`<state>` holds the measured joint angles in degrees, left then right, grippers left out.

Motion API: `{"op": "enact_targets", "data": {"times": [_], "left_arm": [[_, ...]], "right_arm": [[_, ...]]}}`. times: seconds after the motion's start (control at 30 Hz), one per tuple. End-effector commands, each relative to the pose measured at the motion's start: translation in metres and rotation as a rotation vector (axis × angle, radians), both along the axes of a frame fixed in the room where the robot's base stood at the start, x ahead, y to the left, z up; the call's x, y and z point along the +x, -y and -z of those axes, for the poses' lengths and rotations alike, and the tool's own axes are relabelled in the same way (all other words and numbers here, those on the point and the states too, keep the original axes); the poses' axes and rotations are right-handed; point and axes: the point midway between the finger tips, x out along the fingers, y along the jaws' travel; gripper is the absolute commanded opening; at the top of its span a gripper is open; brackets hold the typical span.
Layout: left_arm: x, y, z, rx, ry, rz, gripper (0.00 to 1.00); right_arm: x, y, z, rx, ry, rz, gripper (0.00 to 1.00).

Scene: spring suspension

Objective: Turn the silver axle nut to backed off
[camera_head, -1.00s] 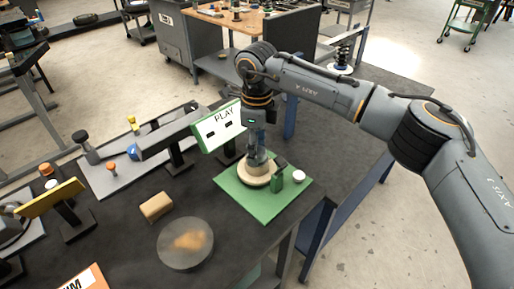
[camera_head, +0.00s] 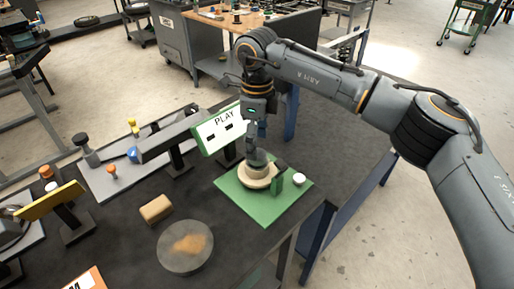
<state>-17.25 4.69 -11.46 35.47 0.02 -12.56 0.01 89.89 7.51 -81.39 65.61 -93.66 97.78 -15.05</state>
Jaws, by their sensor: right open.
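A round tan base (camera_head: 255,178) sits on a green mat (camera_head: 262,212) near the right edge of the dark bench. A grey metal part, apparently the silver axle nut (camera_head: 258,160), stands on top of this base. It is small and partly behind the fingers, so how it is turned cannot be read. My right gripper (camera_head: 254,146) points straight down, open, with its fingertips just over or at the top of the grey part. Whether they touch it cannot be told. My left gripper is not in view.
A sign reading PLAY (camera_head: 218,128) stands just left of the right gripper. A green block (camera_head: 276,184) and a white round piece (camera_head: 299,180) are close to the base.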

Motion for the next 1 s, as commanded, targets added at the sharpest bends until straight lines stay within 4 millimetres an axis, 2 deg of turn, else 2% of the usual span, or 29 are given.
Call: {"op": "enact_targets", "data": {"times": [0.03,0.2,0.4,0.6,1.0], "left_arm": [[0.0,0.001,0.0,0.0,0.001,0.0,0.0],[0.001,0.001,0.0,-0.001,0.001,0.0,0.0],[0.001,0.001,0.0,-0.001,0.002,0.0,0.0],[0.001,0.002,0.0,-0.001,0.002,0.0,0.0],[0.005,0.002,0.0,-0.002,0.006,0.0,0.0]], "right_arm": [[0.001,0.0,-0.013,0.001,0.004,0.001,0.67],[0.001,-0.001,-0.049,0.001,0.003,0.001,0.67],[0.001,-0.001,-0.078,0.001,0.001,0.0,0.67],[0.0,0.0,-0.087,-0.001,-0.001,-0.002,0.67],[0.0,-0.001,-0.087,0.0,0.0,-0.002,0.67]]}}
